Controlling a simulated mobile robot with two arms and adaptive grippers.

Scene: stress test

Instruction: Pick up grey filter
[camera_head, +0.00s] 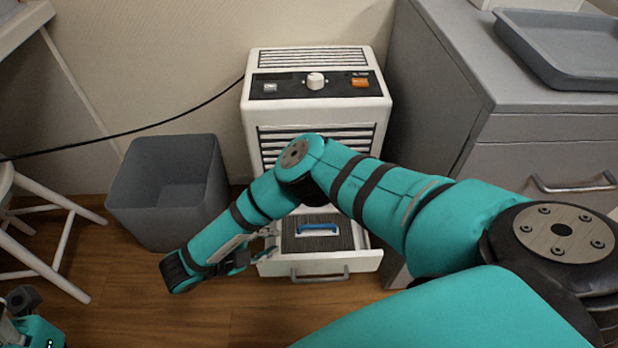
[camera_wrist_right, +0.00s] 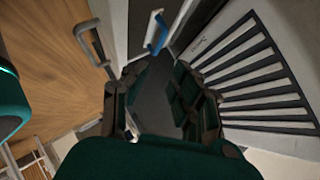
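The grey filter (camera_head: 318,242) lies in the pulled-out bottom drawer of the white appliance and has a blue handle (camera_head: 319,229) on top. In the right wrist view the grey filter (camera_wrist_right: 152,92) shows between the fingers, with its blue handle (camera_wrist_right: 157,34) beyond the fingertips. My right gripper (camera_head: 268,244) is at the left side of the drawer, close to the filter; its fingers (camera_wrist_right: 160,98) are spread apart with nothing visibly clamped. A small part of my left arm shows at the lower left edge; its gripper (camera_head: 20,300) is too cut off to read.
The white appliance (camera_head: 317,115) stands against the wall; its drawer (camera_head: 345,264) has a grey front handle (camera_head: 320,276). A grey bin (camera_head: 165,205) is to the left, and a grey cabinet (camera_head: 535,130) with a tray (camera_head: 565,50) is to the right. A white stool (camera_head: 45,235) stands far left.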

